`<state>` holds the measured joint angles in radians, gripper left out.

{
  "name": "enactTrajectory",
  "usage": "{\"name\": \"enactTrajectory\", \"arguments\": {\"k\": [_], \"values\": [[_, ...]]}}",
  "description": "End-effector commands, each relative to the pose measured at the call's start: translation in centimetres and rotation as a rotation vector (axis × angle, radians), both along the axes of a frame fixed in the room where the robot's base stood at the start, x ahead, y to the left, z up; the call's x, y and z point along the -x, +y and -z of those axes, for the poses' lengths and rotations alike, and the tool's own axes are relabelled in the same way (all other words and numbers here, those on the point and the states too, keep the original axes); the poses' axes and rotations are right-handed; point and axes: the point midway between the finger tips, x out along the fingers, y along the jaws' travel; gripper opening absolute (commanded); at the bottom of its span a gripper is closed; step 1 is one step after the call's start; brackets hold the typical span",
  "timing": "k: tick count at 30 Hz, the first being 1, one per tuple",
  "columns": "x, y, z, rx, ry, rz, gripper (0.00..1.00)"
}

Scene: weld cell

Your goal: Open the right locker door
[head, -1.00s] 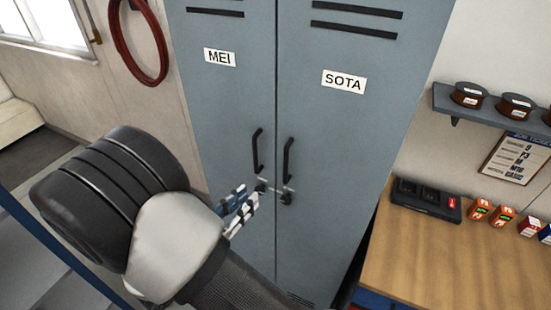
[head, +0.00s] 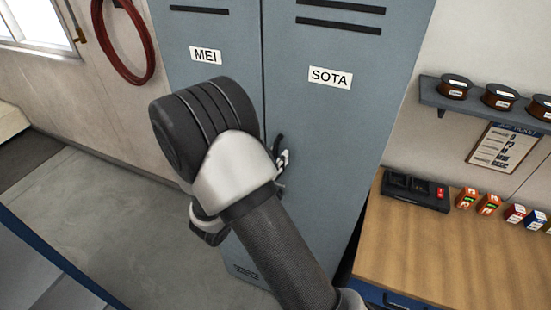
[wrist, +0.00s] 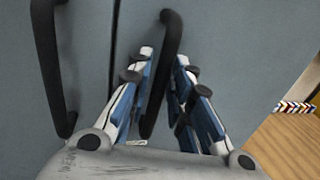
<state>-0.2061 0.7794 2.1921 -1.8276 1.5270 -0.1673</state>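The right locker door (head: 330,120), labelled SOTA, is blue-grey and flush with the left one; it looks closed. Its black bar handle (wrist: 168,60) runs up between the two fingers of my gripper (wrist: 165,57) in the wrist view. The fingers stand apart, one on each side of the handle, with small gaps showing; I cannot tell whether either touches it. In the head view my wrist hides most of my gripper and much of the handle area; only a fingertip (head: 284,158) shows by the right handle.
The left locker door (head: 215,25), labelled MEI, has its own handle (wrist: 50,70) left of my fingers. A wooden bench (head: 430,245) with a charger (head: 415,190) and small boxes stands close on the right. Open floor (head: 110,215) lies to the left.

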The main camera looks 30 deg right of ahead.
Motion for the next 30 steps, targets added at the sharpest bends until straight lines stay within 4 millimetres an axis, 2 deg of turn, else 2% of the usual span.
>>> {"name": "enactTrajectory", "arguments": {"k": [8, 17, 30], "values": [[-0.05, -0.08, 0.01, 0.0, 0.0, 0.0, 0.19], [-0.05, -0.08, 0.0, 0.0, -0.001, 0.0, 0.0], [-0.04, -0.07, -0.02, 0.0, -0.001, 0.001, 0.0]]}}
